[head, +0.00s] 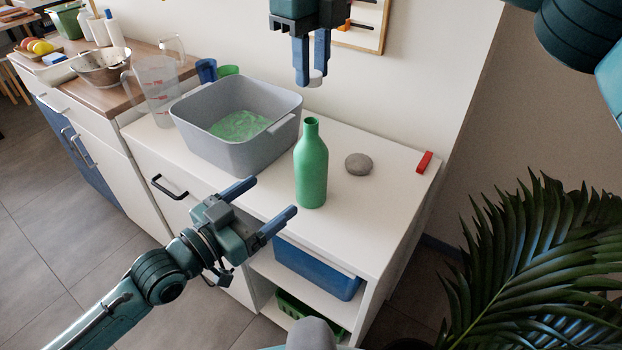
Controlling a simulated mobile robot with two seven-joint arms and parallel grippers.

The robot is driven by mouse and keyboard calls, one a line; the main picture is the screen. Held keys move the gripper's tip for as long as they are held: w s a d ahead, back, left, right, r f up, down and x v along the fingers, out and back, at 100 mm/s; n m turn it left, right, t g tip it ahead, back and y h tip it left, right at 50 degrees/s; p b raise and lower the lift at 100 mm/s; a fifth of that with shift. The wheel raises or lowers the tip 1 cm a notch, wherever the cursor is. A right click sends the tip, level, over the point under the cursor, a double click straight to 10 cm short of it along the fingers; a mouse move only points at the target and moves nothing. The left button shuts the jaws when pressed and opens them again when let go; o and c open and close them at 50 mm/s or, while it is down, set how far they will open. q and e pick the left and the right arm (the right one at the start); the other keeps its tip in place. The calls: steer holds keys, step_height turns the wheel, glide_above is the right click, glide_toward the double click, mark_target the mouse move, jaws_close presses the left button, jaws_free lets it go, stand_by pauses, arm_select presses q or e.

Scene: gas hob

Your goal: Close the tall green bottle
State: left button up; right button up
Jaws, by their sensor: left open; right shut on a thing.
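The tall green bottle (312,170) stands upright on the white counter, to the right of the grey basin. Its mouth is open, with nothing on it. My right gripper (311,76) points down from the top of the picture, above the bottle in the image. It is shut on a small whitish cap (316,80), held clear of the bottle mouth. My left gripper (276,197) is open and empty, in front of the counter. Its fingers point at the lower part of the bottle, and a gap shows between them and the bottle.
The grey basin (235,155) holds something green. A round grey stone (358,164) and a red block (424,162) lie right of the bottle. A clear measuring jug (158,90) and two cups stand left and behind. A plant (520,265) fills the lower right.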

steer(key=shift+r, duration=0.15)
arm_select(q)
steer(key=shift+w, duration=0.1)
steer(key=x, duration=1.2)
steer(key=shift+c, duration=0.4)
steer(key=c, duration=1.4)
steer(key=shift+o, duration=0.2)
arm_select(e)
glide_above(311, 121)
steer(key=shift+f, duration=2.5)
